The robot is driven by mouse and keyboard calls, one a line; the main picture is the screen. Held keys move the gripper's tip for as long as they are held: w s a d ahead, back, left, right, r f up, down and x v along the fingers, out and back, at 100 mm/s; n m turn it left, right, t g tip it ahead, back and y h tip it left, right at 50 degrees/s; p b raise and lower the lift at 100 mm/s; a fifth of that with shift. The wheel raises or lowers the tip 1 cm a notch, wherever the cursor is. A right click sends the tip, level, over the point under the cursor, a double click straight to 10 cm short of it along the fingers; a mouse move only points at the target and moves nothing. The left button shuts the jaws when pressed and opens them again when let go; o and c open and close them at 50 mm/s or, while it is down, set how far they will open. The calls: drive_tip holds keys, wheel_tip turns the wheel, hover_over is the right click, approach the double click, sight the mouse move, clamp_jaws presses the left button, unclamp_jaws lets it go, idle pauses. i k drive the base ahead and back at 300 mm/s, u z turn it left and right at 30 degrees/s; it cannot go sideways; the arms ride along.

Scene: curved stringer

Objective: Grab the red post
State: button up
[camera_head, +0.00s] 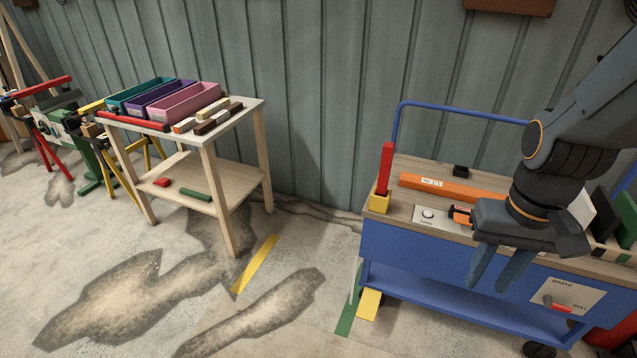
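A red post (386,167) stands upright in a yellow block (379,202) at the left end of the blue cart's wooden top. My gripper (498,275) hangs in front of the cart, right of and lower in the picture than the post, with its fingers pointing down. A gap shows between the two fingers and nothing is seen between them. The gripper is apart from the post and hides part of the cart's top and front.
The blue cart (410,262) has a blue rail (460,110) behind its top. An orange bar (450,187) and a small switch panel (432,217) lie right of the post. A wooden table (250,112) with coloured bins stands left, with open floor between.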

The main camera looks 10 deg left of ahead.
sight(388, 149)
drive_tip(key=u, duration=0.45)
drive_tip(key=i, duration=1)
